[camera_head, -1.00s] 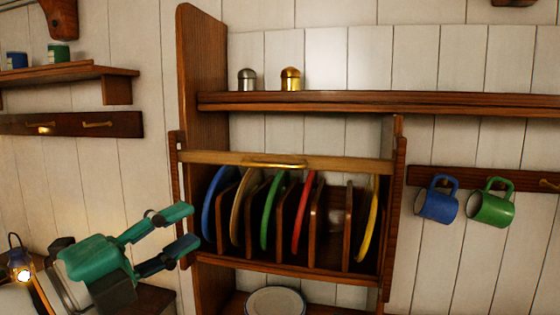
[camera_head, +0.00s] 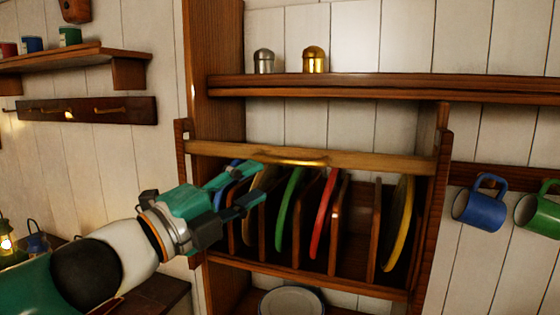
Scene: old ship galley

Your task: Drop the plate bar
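The plate bar (camera_head: 375,160) is a light wooden rail with a brass handle (camera_head: 290,160). It lies across the upper front of the plate rack, its ends at the slotted side posts. Behind it stand several coloured plates on edge between wooden dividers: a green plate (camera_head: 289,210), a red plate (camera_head: 322,215) and a yellow plate (camera_head: 398,225) show clearly. My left gripper (camera_head: 258,182) is open and empty, in front of the rack's left part and just below the bar, left of the handle. It partly hides the blue and tan plates. My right gripper is not in view.
A shelf (camera_head: 380,88) above the rack holds a silver shaker (camera_head: 264,61) and a brass one (camera_head: 313,60). A blue mug (camera_head: 481,206) and a green mug (camera_head: 540,212) hang at the right. A pale plate (camera_head: 291,302) lies below the rack. A lit lantern (camera_head: 6,240) stands at the far left.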

